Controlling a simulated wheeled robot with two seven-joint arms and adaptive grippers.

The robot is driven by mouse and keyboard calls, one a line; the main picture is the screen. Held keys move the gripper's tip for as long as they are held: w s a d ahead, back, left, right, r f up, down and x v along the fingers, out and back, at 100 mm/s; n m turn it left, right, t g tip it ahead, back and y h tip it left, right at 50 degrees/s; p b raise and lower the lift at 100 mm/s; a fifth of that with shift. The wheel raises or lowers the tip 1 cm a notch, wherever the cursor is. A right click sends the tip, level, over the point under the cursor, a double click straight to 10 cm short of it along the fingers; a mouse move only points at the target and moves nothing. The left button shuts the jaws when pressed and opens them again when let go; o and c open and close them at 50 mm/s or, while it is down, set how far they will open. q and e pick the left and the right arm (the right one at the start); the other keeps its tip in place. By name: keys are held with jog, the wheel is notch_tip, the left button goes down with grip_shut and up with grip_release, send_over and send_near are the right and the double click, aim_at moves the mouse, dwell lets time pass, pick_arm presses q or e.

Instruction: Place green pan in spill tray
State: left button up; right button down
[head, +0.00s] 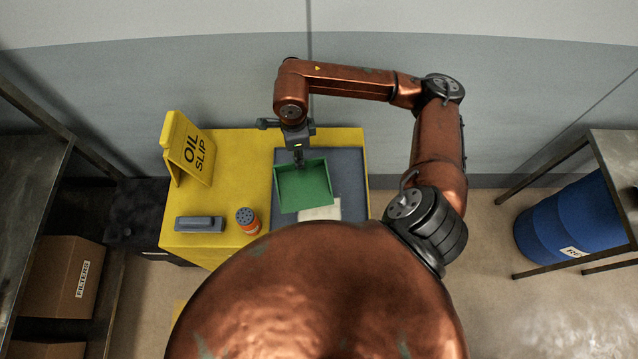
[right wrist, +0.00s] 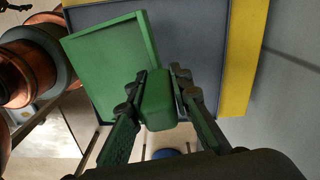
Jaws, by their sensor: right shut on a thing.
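The green pan (head: 303,186) is a shallow square pan with raised walls. My right gripper (head: 299,159) is shut on its green handle, seen close in the right wrist view (right wrist: 158,100). The pan body also shows in the right wrist view (right wrist: 108,58), tilted in the picture. The spill tray (head: 350,175) is a blue-grey rectangle on the yellow cabinet. In the head view the pan overlaps the tray's left part; I cannot tell whether it touches the tray. The tray also shows behind the pan in the right wrist view (right wrist: 195,38). My left gripper is out of view.
On the yellow cabinet (head: 235,160) stand a yellow oil-slip sign (head: 190,150), a grey block (head: 200,224) and an orange canister with a grey top (head: 248,221). A pale patch (head: 322,211) shows in the tray's front. The tray's right side is clear. A wall stands behind.

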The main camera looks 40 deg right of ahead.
jog(key=shift+d+f+m, duration=0.2)
jog(key=shift+d+m, duration=0.15)
jog(key=shift+m, duration=0.65)
jog(key=shift+w+d+f+p, duration=0.1)
jog(key=shift+w+d+f, duration=0.95)
jog(key=shift+d+f, duration=1.05)
jog(key=shift+w+d+f+p, duration=0.15)
jog(key=shift+w+d+f, duration=0.85)
jog(key=shift+d+f, duration=1.15)
jog(key=shift+w+d+f+p, duration=0.1)
jog(key=shift+w+d+f, duration=0.95)
jog(key=shift+d+f, duration=1.05)
jog(key=shift+a+f, duration=0.15)
jog(key=shift+f, duration=0.15)
jog(key=c, duration=1.7)
grip_release()
jog(key=shift+c, duration=0.2)
